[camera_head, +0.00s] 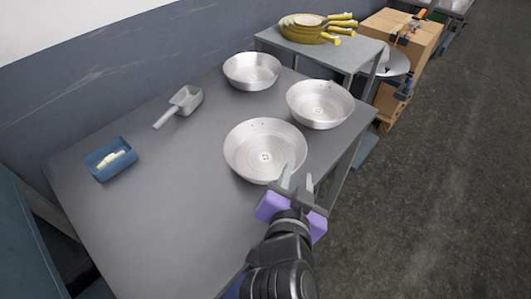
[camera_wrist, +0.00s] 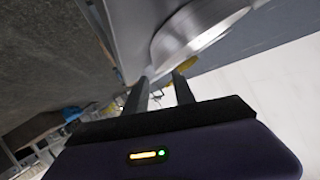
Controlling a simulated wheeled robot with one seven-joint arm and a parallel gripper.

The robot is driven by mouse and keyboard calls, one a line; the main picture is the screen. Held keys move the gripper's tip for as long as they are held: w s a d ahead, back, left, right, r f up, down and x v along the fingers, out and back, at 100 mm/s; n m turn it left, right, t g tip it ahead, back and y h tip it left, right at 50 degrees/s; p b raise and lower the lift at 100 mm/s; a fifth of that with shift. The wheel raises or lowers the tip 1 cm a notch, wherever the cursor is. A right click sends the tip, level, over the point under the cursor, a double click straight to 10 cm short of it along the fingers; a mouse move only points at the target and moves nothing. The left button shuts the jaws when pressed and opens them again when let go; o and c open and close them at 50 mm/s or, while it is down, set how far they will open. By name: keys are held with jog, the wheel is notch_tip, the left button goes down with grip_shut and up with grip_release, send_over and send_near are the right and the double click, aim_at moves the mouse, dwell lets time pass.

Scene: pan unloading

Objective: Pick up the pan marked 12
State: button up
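Three round silver pans stand on the grey table: a near one (camera_head: 262,140), one to the right (camera_head: 318,98) and one at the back (camera_head: 250,67). Each has a small mark inside on its bottom, too small to read, so I cannot tell which is 12. My gripper (camera_head: 297,178) is open and empty at the near pan's lower right rim. In the wrist view, the two fingers (camera_wrist: 160,84) stand apart, with a silver pan wall (camera_wrist: 205,35) just beyond the tips. I cannot tell whether the rim is between them.
On the table (camera_head: 160,210) lie a grey scoop (camera_head: 184,101) and a blue tray (camera_head: 108,172) with pale pieces. A smaller table behind holds stacked yellow-handled pans (camera_head: 308,28). Cardboard boxes (camera_head: 408,38) stand at the back right. The table's front left is clear.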

aim_at(303, 161)
jog(key=x, duration=0.4)
jog(key=d+p+x, duration=0.1)
jog(key=x, duration=0.1)
jog(key=shift+w, duration=0.2)
jog(key=shift+w+d+f, duration=0.15)
jog(key=shift+w+f, duration=0.1)
jog(key=shift+w, duration=0.3)
grip_shut()
dwell(0.8)
